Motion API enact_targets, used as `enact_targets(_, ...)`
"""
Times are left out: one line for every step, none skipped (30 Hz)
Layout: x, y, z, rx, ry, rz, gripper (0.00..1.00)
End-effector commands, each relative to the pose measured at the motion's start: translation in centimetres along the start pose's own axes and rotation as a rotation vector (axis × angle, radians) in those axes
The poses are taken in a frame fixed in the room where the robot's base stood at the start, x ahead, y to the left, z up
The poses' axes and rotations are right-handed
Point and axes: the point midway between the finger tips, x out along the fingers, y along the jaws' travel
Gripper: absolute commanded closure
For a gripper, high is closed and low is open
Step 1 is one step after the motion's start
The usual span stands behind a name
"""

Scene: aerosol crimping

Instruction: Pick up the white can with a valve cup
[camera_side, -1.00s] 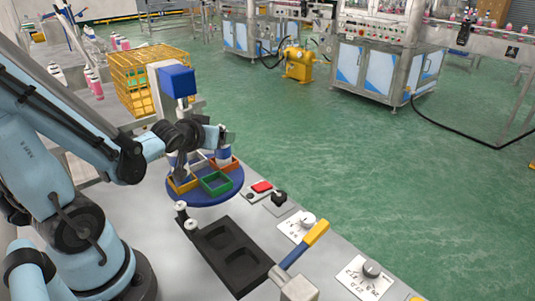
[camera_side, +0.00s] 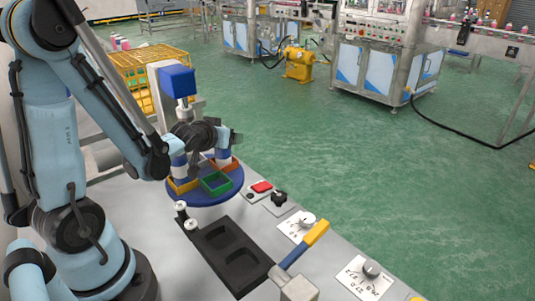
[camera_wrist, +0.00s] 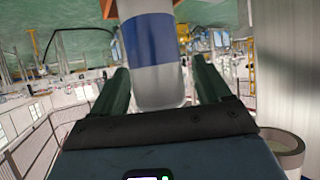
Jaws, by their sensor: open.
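Two white cans with blue bands stand on the blue round table (camera_side: 205,196) in the side view: one at the left (camera_side: 179,167) in the orange tray, one at the right (camera_side: 223,157) by the red tray (camera_side: 232,168). My gripper (camera_side: 230,138) is above the right can. In the wrist view, a white can with a blue band (camera_wrist: 152,55) lies between the spread fingers of my gripper (camera_wrist: 160,88), with gaps at both sides. I cannot tell whether a valve cup is on either can. The gripper partly hides the right can's top.
A green tray (camera_side: 216,183) on the round table looks empty. A blue press head (camera_side: 177,81) stands just behind my gripper.

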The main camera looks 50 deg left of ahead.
Motion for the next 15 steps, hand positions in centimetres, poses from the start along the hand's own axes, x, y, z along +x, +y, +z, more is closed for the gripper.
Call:
enact_targets(0.13,-0.01,0.01,0.000,0.000,0.000,0.23)
enact_targets(0.17,-0.01,0.02,0.000,0.000,0.000,0.23)
enact_targets(0.20,-0.01,0.02,0.000,0.000,0.000,0.23)
enact_targets(0.21,-0.01,0.02,0.000,0.000,0.000,0.23)
enact_targets(0.20,-0.01,0.02,0.000,0.000,0.000,0.23)
enact_targets(0.20,0.00,0.02,0.000,0.000,0.000,0.23)
enact_targets(0.19,0.00,0.02,0.000,0.000,0.000,0.23)
enact_targets(0.19,0.00,0.02,0.000,0.000,0.000,0.23)
enact_targets(0.19,0.00,0.02,0.000,0.000,0.000,0.23)
enact_targets(0.19,0.00,0.02,0.000,0.000,0.000,0.28)
enact_targets(0.18,0.00,0.02,0.000,0.000,0.000,0.32)
enact_targets(0.18,0.00,0.02,0.000,0.000,0.000,0.39)
enact_targets(0.18,0.00,0.02,0.000,0.000,0.000,0.43)
enact_targets(0.18,0.00,0.02,0.000,0.000,0.000,0.48)
enact_targets(0.18,0.00,0.02,0.000,0.000,0.000,0.54)
